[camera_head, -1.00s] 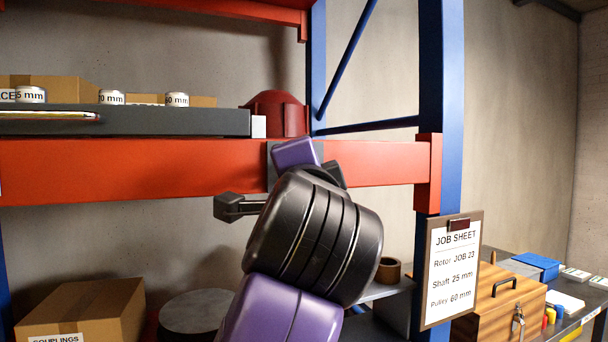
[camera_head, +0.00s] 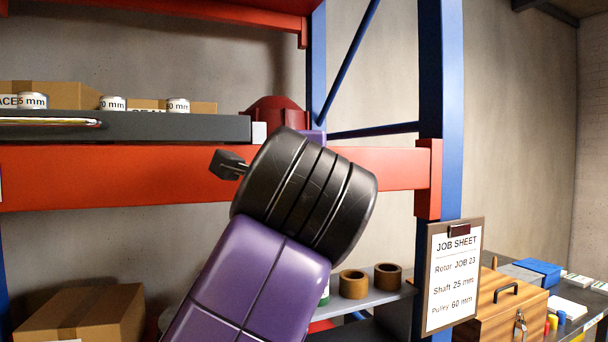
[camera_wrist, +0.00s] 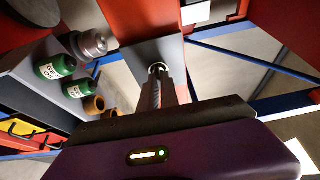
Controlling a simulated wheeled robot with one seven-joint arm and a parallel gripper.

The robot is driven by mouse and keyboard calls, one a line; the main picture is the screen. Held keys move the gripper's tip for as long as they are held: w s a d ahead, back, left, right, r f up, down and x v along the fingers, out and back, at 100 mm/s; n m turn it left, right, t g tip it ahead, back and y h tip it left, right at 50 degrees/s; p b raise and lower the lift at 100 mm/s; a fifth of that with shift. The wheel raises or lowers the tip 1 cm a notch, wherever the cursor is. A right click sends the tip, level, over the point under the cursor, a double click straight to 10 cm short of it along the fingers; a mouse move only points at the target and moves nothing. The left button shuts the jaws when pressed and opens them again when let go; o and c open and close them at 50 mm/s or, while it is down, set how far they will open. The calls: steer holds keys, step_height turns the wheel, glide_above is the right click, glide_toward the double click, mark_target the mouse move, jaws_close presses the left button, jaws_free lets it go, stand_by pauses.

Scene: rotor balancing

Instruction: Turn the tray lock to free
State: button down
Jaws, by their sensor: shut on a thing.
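In the wrist view, my gripper (camera_wrist: 160,82) is shut on the small round metal end of the tray lock (camera_wrist: 157,67), in front of a grey plate (camera_wrist: 140,52). The fingers cover most of the lock, so I cannot tell which way it is turned.
A dark red housing (camera_head: 283,113) stands right of the tray. A blue post (camera_head: 440,90) and the job sheet (camera_head: 455,275) stand to the right. Brown rings (camera_head: 353,284) sit on a lower shelf. Green containers (camera_wrist: 54,67) show left in the wrist view.

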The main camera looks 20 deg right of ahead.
steer(key=shift+f, duration=0.1)
steer(key=c, duration=1.6)
jaws_free()
steer(key=b+v, duration=0.2)
steer(key=v, duration=0.6)
steer(key=shift+w, duration=0.1)
